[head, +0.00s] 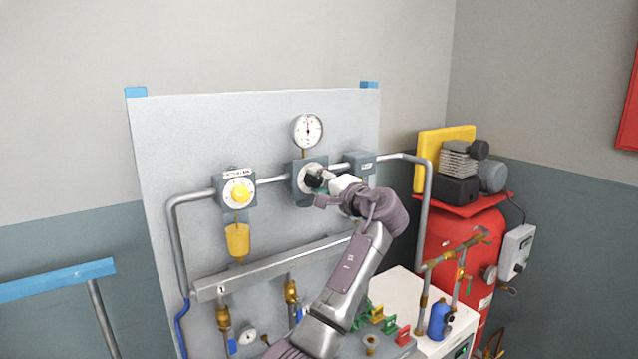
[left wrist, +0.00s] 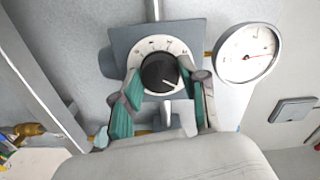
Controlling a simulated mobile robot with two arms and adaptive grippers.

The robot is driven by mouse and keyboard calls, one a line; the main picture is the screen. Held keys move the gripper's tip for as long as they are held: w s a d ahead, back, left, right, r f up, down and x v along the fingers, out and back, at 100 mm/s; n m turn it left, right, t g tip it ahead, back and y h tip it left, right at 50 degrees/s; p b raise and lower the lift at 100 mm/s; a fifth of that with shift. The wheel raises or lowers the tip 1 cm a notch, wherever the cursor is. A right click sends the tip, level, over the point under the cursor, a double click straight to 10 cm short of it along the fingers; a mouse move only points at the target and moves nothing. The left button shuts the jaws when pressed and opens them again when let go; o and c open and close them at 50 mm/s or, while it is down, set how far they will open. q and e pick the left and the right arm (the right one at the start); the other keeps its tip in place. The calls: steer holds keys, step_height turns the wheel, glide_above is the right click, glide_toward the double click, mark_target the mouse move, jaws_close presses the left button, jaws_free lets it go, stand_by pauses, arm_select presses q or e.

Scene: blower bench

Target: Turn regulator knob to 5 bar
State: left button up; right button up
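The regulator knob (left wrist: 159,72) is black with a white pointer line toward the lower right in the left wrist view. It sits on a white marked dial (left wrist: 135,57) on a grey block. In the head view the knob (head: 313,181) is partly hidden by my left gripper (head: 322,188). In the left wrist view my left gripper (left wrist: 160,78) is open, one teal-padded finger on each side of the knob; contact is not clear. The round pressure gauge (head: 308,131) stands above the regulator, its needle pointing about straight up; it also shows in the left wrist view (left wrist: 246,53). My right gripper is not in view.
A yellow-knobbed dial unit (head: 238,193) is left on the grey panel (head: 165,130), with pipes (head: 270,180) joining the units. A small grey box (head: 359,163) is right of the regulator. A red tank (head: 455,245) with a compressor stands at the right.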

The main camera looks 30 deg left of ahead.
arm_select(q)
steer(key=o, duration=0.3)
steer(key=shift+d, duration=0.1)
steer(key=v, duration=1.2)
steer(key=shift+w, duration=0.1)
steer(key=shift+f, duration=0.1)
